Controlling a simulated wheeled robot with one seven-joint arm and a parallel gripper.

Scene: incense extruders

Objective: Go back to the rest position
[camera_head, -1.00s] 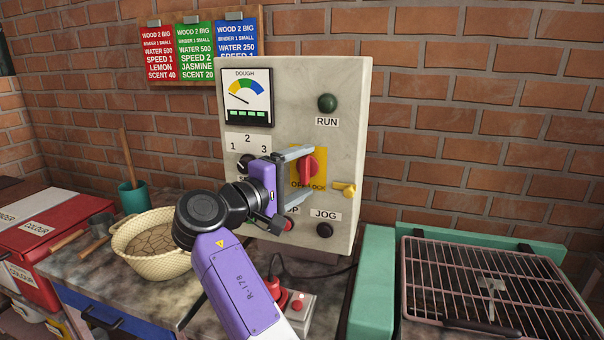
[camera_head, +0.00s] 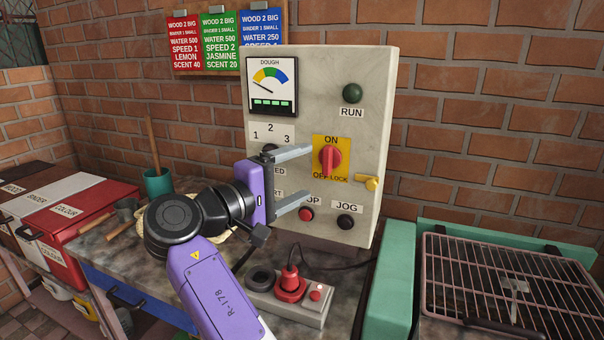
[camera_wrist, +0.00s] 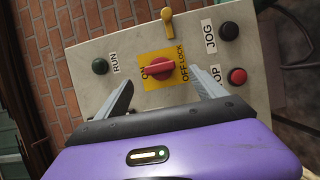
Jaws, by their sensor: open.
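My gripper (camera_head: 294,177) is open and empty in front of the control panel (camera_head: 365,75). Its two grey fingers point at the panel's right half, a little left of the red rotary switch (camera_head: 330,158). The switch sits on a yellow plate marked ON at the top and OFF/LOCK at the bottom, and its handle stands upright. In the wrist view the red switch (camera_wrist: 157,70) shows beyond and between the fingertips (camera_wrist: 168,84), apart from them. The fingers and wrist partly hide the speed dial and the start and stop labels.
A yellow lever (camera_head: 371,183) sticks out at the panel's right edge. A socket box with a red plug (camera_head: 290,284) stands below my gripper. A wire grill (camera_head: 500,275) on a green frame is at right. My arm mostly hides a basket.

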